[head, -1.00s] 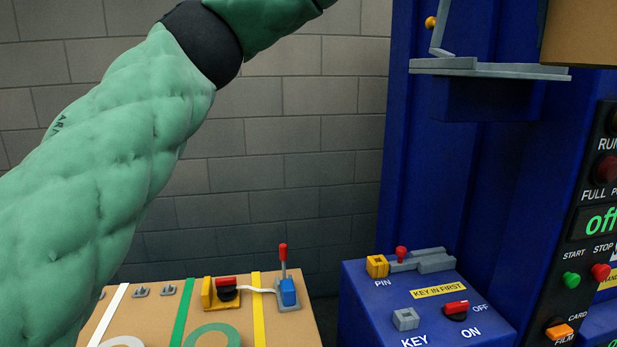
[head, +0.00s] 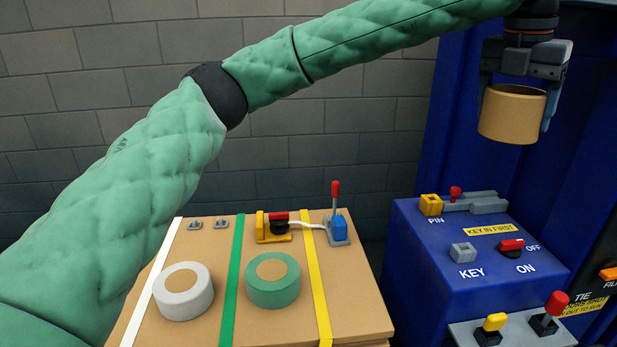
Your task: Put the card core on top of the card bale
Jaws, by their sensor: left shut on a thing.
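My left gripper (head: 520,100) is at the upper right and points down. My right gripper is out of view.
The blue control box (head: 420,262) carries a yellow pin block (head: 431,204) and a red switch (head: 511,245).

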